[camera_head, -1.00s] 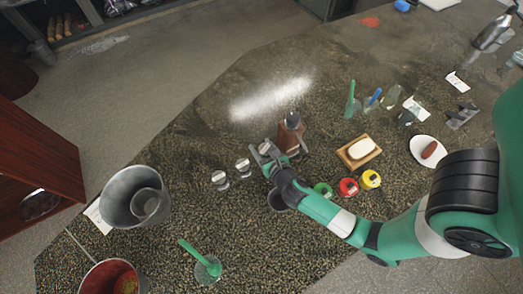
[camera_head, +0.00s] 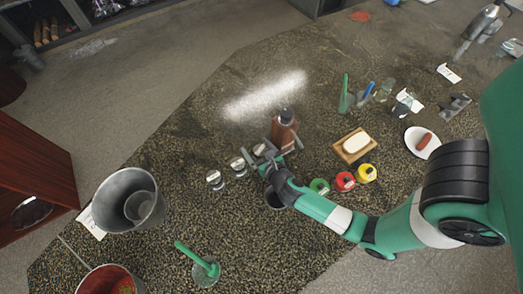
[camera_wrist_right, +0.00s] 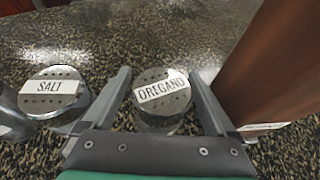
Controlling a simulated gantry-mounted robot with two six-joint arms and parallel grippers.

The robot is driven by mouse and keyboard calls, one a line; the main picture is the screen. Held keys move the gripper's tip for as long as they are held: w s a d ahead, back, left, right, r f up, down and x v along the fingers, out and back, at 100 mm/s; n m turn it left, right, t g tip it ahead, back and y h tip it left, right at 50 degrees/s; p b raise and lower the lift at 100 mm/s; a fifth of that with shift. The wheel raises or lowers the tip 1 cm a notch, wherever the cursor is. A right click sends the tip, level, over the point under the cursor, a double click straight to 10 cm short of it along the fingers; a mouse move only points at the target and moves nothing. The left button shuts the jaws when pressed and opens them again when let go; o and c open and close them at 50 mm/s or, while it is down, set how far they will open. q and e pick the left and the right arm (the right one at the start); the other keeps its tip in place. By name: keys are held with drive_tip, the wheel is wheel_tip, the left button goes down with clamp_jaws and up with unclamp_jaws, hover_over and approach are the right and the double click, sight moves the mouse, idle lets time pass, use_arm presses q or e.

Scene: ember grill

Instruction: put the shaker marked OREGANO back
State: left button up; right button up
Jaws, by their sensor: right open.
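The OREGANO shaker (camera_wrist_right: 161,97) has a round perforated metal lid with a white label, and stands upright on the counter. My right gripper (camera_wrist_right: 163,92) is open, with one finger on each side of this shaker and no visible grip on it. In the head view my right gripper (camera_head: 268,157) is at the right end of a short row of shakers, and the shaker (camera_head: 259,150) shows only partly there. The shaker marked SALT (camera_wrist_right: 52,92) stands just left of the gripper in the wrist view. My left gripper is out of view.
Another shaker (camera_head: 214,179) ends the row at left. Red, green and yellow round containers (camera_head: 345,181) stand right of the arm. Metal buckets (camera_head: 115,184) stand at left.

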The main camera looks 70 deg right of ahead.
drive_tip(key=v, duration=1)
drive_tip(key=shift+s+a, duration=0.1)
drive_tip(key=shift+a, duration=0.1)
drive_tip(key=shift+v, duration=0.8)
drive_tip(key=shift+d, duration=0.1)
